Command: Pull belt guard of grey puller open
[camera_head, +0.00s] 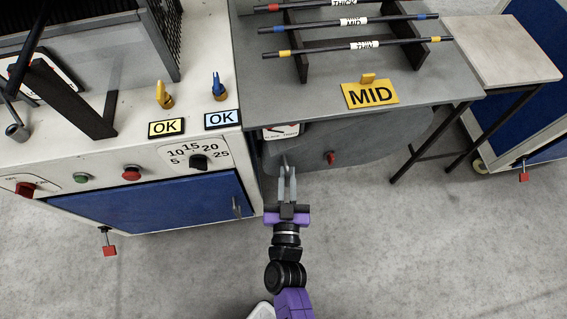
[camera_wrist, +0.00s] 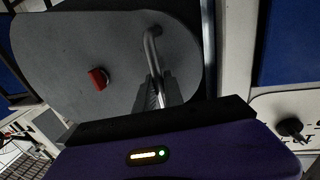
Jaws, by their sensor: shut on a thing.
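The belt guard (camera_head: 375,138) is a dark grey rounded panel below the grey tabletop. It fills much of the wrist view (camera_wrist: 70,45), where its rounded end faces right. A bent grey bar handle (camera_wrist: 150,42) stands on the guard near that end. My gripper (camera_head: 287,168) is at the left part of the guard, and its fingers are shut on the handle in the wrist view (camera_wrist: 154,88). A red knob (camera_head: 331,157) sits on the guard's face, apart from my fingers; it also shows in the wrist view (camera_wrist: 97,78). The guard looks closed.
A white machine with a blue door (camera_head: 150,205) stands close on the left. The grey tabletop (camera_head: 400,112) overhangs the guard and carries rods and a yellow MID sign (camera_head: 370,95). A small side table (camera_head: 505,50) stands at right. The floor in front is clear.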

